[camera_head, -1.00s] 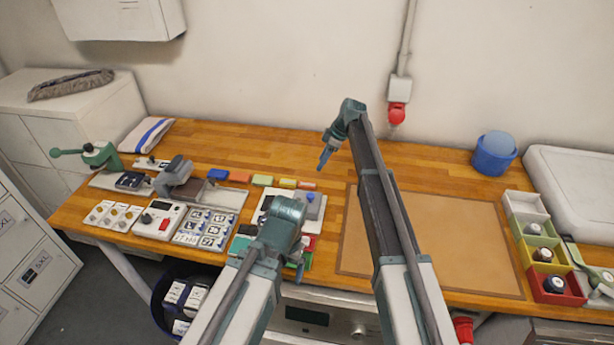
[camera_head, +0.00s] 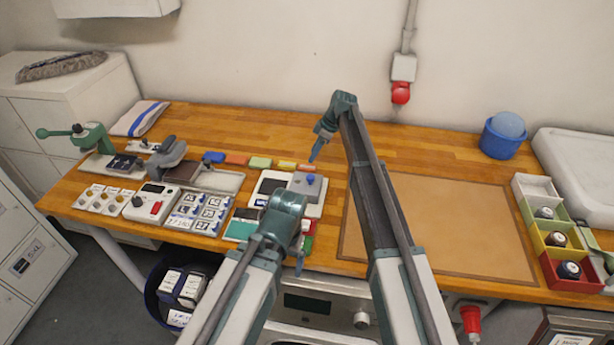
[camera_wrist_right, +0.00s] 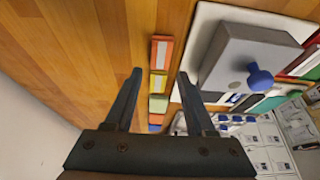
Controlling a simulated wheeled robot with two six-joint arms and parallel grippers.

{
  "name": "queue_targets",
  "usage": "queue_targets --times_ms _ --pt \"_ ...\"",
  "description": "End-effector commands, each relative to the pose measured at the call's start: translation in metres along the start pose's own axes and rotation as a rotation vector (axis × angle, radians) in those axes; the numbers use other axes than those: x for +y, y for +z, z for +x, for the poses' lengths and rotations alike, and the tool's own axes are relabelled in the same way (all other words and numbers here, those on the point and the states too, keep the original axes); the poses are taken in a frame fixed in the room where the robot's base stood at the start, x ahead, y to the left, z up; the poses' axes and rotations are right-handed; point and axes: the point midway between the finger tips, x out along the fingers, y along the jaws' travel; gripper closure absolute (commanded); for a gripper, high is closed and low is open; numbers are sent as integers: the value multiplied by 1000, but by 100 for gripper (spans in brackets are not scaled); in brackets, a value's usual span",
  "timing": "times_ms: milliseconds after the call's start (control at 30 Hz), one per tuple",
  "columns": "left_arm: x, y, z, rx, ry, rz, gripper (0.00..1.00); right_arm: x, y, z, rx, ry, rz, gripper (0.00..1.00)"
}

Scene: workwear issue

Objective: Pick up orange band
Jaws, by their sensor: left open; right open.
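A row of small coloured bands lies on the wooden bench. In the head view an orange band (camera_head: 236,159) lies between a blue one (camera_head: 213,157) and a green one (camera_head: 260,163); a yellow one (camera_head: 287,165) and a red-orange one (camera_head: 307,168) follow to the right. In the right wrist view the red-orange band with a pale label (camera_wrist_right: 161,52) is nearest, with the yellow band (camera_wrist_right: 158,83) beyond. My right gripper (camera_head: 314,154) is open and empty above the row's right end. My left gripper (camera_head: 299,262) is open and empty near the bench's front edge.
A grey box with a blue knob (camera_head: 309,184) stands close to the row's right end. A tan mat (camera_head: 440,230) lies clear at right. Coloured bins (camera_head: 570,284) and a blue tub (camera_head: 500,143) are farther right. A green press (camera_head: 92,138) stands left.

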Motion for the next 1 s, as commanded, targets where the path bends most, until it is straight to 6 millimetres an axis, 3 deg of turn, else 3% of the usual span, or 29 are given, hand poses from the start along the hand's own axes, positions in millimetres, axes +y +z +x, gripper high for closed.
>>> queue_targets --times_ms 67,367,800,1000 --pt "1 -1 12 0 0 0 9 0 1 12 0 0 0 45" --pt "1 -1 14 0 0 0 9 0 0 16 0 0 0 45" --pt "6 -3 59 0 0 0 9 -1 0 64 0 -1 -1 45" --pt "6 -3 58 0 0 0 9 -1 -1 64 0 0 0 45"
